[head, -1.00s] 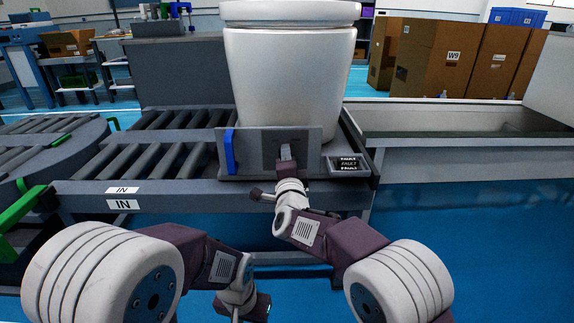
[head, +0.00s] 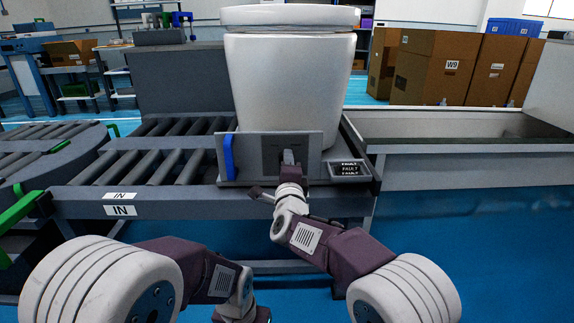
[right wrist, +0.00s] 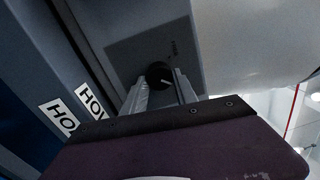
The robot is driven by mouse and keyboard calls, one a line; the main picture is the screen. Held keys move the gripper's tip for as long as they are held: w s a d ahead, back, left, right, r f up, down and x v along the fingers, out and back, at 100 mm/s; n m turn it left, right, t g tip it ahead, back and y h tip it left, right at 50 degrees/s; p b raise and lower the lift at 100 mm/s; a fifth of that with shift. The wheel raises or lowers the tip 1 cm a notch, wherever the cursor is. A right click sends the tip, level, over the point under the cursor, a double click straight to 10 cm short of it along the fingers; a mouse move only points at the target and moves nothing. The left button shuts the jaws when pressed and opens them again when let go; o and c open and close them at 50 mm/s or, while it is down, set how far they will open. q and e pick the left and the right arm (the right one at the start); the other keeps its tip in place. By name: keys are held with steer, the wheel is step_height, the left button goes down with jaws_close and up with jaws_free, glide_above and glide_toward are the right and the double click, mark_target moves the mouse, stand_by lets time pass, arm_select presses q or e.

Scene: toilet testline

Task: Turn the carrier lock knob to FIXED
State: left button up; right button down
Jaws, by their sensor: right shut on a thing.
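The carrier lock knob (right wrist: 158,76) is a round dark knob with a light line on it, set in a dark plate on the grey carrier panel (head: 245,158). My right gripper (head: 289,157) reaches the panel's front. In the right wrist view its two fingers (right wrist: 160,88) are on either side of the knob and shut on it. Small lettering beside the knob is too blurred to read. In the head view the gripper hides the knob. My left gripper (head: 243,316) is low at the bottom edge, away from the panel, its fingers not visible.
A white toilet (head: 288,85) stands on the carrier behind the panel. A blue handle (head: 228,157) is at the panel's left, and a small display reading FAULT (head: 349,169) is at its right. Roller conveyors (head: 140,167) lie to the left, an empty grey trough (head: 450,125) to the right.

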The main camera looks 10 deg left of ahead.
steer(key=c, duration=1)
jaws_free()
steer(key=shift+o, duration=0.2)
steer(key=p+v, duration=0.2)
steer(key=v, duration=0.7)
